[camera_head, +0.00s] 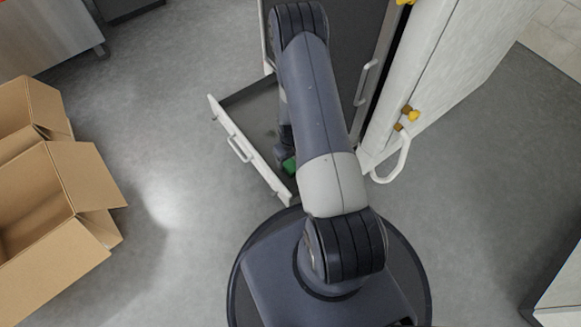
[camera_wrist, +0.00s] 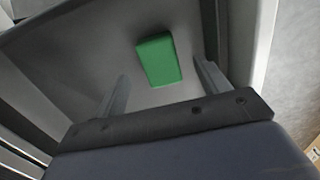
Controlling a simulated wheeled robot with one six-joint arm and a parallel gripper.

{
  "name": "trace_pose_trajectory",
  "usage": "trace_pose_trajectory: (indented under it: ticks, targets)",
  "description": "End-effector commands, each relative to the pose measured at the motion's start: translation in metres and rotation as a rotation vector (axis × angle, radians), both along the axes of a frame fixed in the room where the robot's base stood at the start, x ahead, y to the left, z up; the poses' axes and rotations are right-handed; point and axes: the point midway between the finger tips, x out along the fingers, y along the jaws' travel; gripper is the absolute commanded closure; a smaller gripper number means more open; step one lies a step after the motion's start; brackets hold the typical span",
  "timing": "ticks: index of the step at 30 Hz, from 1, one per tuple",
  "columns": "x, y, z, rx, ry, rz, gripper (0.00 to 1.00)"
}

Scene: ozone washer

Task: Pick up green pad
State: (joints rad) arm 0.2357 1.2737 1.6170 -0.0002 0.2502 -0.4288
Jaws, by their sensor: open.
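The green pad (camera_wrist: 159,60) lies on the grey floor of an open drawer (camera_wrist: 75,45) in the wrist view. In the head view a small part of the green pad (camera_head: 290,165) shows beside my arm, inside the drawer (camera_head: 250,108); the arm hides the rest. My gripper (camera_wrist: 162,80) is open and empty in the wrist view, its two fingers apart and pointing into the drawer. The pad lies between and slightly beyond the fingertips, nearer the right finger. Contact cannot be seen. In the head view my arm hides most of the gripper.
The drawer's white front (camera_head: 247,150) has a handle and stands pulled out from the cabinet. A white door (camera_head: 430,75) with a handle stands open at the right. Open cardboard boxes (camera_head: 45,215) stand at the left. Grey floor (camera_head: 170,120) between is clear.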

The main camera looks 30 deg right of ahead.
Motion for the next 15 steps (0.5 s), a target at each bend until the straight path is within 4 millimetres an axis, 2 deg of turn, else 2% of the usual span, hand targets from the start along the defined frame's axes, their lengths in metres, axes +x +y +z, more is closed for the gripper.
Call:
trace_pose_trajectory:
  ticks: [5, 11, 15]
  targets:
    - [0.0, 0.0, -0.017, 0.001, 0.001, -0.001, 0.29]
    - [-0.001, -0.001, -0.047, 0.0, 0.003, 0.0, 0.29]
    - [0.0, -0.001, -0.052, 0.0, 0.001, 0.0, 0.29]
